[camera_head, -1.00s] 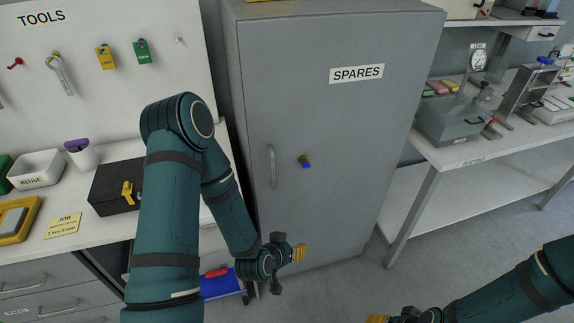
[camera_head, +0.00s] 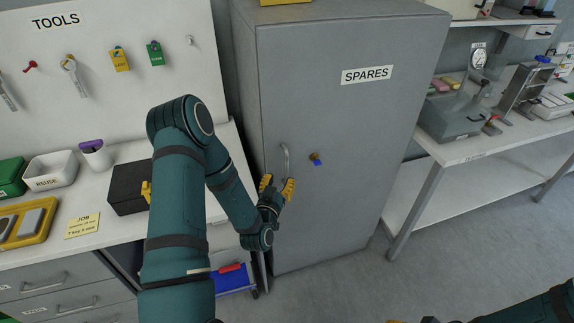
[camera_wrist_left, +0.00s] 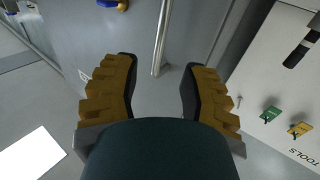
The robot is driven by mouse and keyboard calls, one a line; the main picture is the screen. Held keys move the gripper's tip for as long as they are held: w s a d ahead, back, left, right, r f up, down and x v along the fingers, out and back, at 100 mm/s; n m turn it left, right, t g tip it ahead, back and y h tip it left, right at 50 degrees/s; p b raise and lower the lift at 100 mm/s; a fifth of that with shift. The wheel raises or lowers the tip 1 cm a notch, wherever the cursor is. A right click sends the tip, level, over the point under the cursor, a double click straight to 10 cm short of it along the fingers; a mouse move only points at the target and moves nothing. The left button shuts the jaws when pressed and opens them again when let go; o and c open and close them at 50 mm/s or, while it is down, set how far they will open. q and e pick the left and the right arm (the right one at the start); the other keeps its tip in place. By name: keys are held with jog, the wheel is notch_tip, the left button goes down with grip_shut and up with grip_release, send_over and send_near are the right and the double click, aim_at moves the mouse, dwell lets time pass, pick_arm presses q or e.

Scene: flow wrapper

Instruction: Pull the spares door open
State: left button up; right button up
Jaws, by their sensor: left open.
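The spares door (camera_head: 345,150) is the grey front of a tall cabinet, with a SPARES label (camera_head: 367,75) near its top. It looks shut. Its vertical bar handle (camera_head: 286,160) is on the left side. A key-like blue and brass piece (camera_head: 316,159) sits in the door right of the handle. My left gripper (camera_head: 278,182) is open at the handle's lower end. In the left wrist view, the handle (camera_wrist_left: 161,40) stands between and beyond the two yellow-padded fingers (camera_wrist_left: 158,85), touching neither. My right gripper (camera_head: 412,321) barely shows at the bottom edge.
A workbench with a black box (camera_head: 128,190) and a white REUSE bin (camera_head: 50,170) stands left of the cabinet. A blue crate (camera_head: 234,280) is low beside it. A white-topped bench (camera_head: 480,147) stands right. The floor before the door is clear.

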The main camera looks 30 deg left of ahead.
aim_at(286, 167)
pick_arm(q)
jog(key=x, duration=0.7)
jog(key=shift+w+a+f, duration=0.1)
jog(key=shift+w, duration=0.3)
grip_shut()
